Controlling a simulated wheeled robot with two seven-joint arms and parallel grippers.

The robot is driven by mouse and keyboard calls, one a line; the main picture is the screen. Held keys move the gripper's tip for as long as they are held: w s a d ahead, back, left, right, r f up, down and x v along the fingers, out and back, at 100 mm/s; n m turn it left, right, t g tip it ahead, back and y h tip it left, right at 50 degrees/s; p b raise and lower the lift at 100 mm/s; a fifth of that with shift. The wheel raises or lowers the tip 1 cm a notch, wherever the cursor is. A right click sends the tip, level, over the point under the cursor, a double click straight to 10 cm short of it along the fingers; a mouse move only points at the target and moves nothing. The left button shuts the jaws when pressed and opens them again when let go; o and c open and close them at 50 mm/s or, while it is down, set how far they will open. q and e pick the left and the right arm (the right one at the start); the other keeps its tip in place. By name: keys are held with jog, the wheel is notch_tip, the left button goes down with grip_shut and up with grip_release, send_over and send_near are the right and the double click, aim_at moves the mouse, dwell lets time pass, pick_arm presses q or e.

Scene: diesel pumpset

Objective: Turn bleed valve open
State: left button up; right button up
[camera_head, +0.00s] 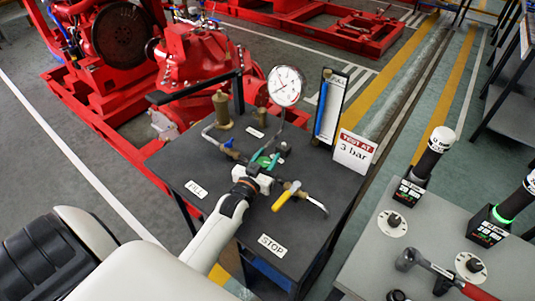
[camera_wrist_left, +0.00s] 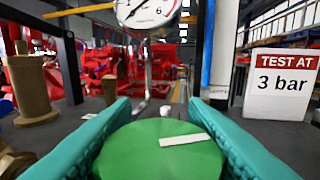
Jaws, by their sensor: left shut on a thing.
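A round green valve knob (camera_wrist_left: 160,148) with a white mark on top fills the lower middle of the left wrist view. My left gripper (camera_head: 265,163) reaches over the dark bench from the lower left in the head view. Its teal fingers (camera_wrist_left: 163,125) stand on both sides of the knob and are shut on it. In the head view the gripper body mostly hides the knob. A pressure gauge (camera_head: 287,86) with a white face stands behind it; its lower part shows in the left wrist view (camera_wrist_left: 148,10). My right gripper is not in view.
A yellow-handled valve (camera_head: 286,196) sits close in front of the gripper. A blue-handled valve (camera_head: 229,144) and brass fittings (camera_head: 222,108) lie to the left. A "TEST AT 3 bar" sign (camera_head: 354,152) and blue sight tube (camera_head: 328,106) stand at the back right.

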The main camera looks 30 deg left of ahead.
pick_arm(q)
jog(key=shift+r+y, duration=0.15)
jog(key=shift+y, duration=0.15)
jog(key=o, duration=1)
jog(key=shift+s+f, duration=0.2)
jog(key=shift+s, duration=0.2)
jog(key=s, duration=0.3)
jog(key=s+d, duration=0.1)
jog(key=s, duration=0.7)
jog(key=shift+d+r+b, duration=0.1)
jog(key=shift+d+b, duration=0.25)
jog(key=shift+d, duration=0.05)
